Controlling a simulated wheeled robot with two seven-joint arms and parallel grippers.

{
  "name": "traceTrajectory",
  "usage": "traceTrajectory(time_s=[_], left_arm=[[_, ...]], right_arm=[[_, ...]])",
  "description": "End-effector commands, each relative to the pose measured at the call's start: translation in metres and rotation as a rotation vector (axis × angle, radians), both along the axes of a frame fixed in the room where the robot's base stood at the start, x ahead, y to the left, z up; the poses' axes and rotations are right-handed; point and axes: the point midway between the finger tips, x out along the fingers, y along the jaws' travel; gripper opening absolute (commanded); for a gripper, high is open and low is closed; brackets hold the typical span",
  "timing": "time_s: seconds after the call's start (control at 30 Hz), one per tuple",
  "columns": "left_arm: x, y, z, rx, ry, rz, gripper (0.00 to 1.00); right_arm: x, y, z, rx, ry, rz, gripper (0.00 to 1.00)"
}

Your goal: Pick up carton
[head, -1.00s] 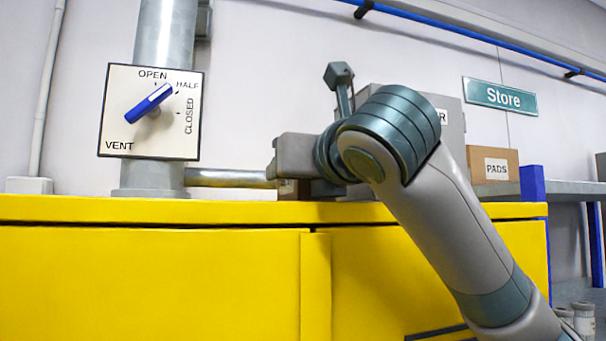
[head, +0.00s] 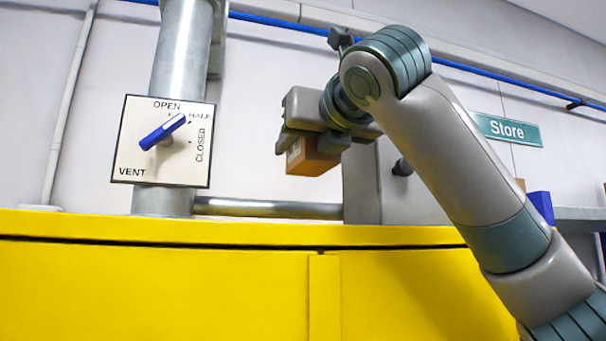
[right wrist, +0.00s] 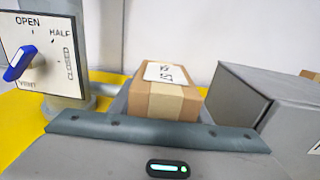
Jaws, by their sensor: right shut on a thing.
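A small brown carton (head: 312,157) is held by my right gripper (head: 308,143), above the yellow cabinet's top and clear of it. The gripper's fingers are shut on the carton's sides. In the right wrist view the carton (right wrist: 160,98) shows beyond the gripper's edge, with a lighter tape band and a white label whose text is hard to read. My left gripper does not show in any view.
A vent dial with a blue handle (head: 163,132) is on the pipe at left. The yellow cabinet (head: 150,290) fills the lower area. A horizontal pipe (head: 265,209) runs above its top. A grey box (right wrist: 270,110) stands right of the carton in the right wrist view.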

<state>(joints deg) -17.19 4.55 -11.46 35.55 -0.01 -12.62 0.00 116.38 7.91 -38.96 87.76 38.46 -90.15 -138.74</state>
Motion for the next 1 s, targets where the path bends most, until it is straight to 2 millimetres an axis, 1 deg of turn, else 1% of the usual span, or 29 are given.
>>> traceTrajectory(time_s=[0.1, 0.23, 1.0], left_arm=[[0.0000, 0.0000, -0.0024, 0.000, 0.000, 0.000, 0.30], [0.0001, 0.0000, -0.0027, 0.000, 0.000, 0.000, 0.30], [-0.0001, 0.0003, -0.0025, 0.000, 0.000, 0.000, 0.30]], right_arm=[[-0.0006, -0.0001, 0.0086, 0.001, -0.002, 0.000, 0.16], [-0.0002, -0.0004, 0.0121, 0.002, -0.002, 0.000, 0.16], [-0.0004, -0.0004, 0.0124, 0.001, -0.002, 0.000, 0.16]])
